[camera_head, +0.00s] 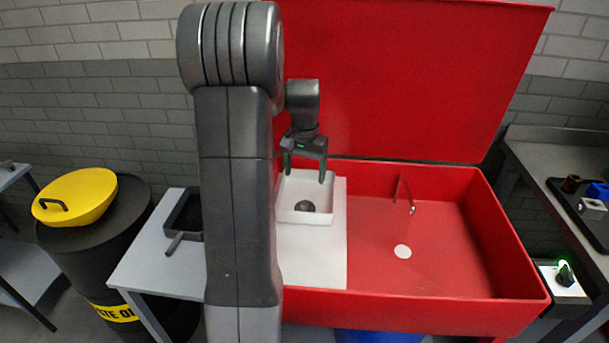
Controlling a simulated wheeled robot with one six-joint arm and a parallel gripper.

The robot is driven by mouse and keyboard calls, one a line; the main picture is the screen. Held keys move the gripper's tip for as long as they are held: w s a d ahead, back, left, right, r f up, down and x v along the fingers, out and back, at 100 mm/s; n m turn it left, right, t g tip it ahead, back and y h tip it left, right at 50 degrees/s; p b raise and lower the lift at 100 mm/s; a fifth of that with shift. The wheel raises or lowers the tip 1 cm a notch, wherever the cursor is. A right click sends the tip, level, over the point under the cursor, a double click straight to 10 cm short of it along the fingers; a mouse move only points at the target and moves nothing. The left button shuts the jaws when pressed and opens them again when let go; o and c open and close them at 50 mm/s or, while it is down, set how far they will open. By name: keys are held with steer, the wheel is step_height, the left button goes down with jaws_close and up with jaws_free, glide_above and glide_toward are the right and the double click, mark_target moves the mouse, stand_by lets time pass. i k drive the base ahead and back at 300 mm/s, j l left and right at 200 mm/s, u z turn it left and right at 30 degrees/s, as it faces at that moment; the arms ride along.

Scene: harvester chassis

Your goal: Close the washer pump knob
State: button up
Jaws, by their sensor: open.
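The red washer (450,258) stands open in the middle, with its lid (420,80) raised behind the basin. A small box (549,274) with a dark knob (566,275) and a green glow stands at the right, just outside the basin; I take this to be the washer pump knob. My gripper (304,176) is open and empty, pointing down over the back of a white tray (285,224) at the basin's left, far to the left of the knob. A dark round part (305,206) lies in the tray. My arm hides part of the washer's left side.
A thin spout (411,200) stands up in the basin, near a white round drain (403,251). A grey bench (550,150) with a dark tray of small parts is at the right. A black drum with a yellow lid (75,197) stands at the left, beside a small table (160,262).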

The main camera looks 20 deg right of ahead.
mark_target(565, 278)
steer(key=z, duration=2.85)
steer(key=u, duration=2.85)
steer(key=l+z, duration=0.2)
steer(key=z, duration=0.25)
steer(key=l+z, duration=0.2)
steer(key=z, duration=0.3)
steer(key=l+z, duration=0.25)
steer(key=z, duration=0.2)
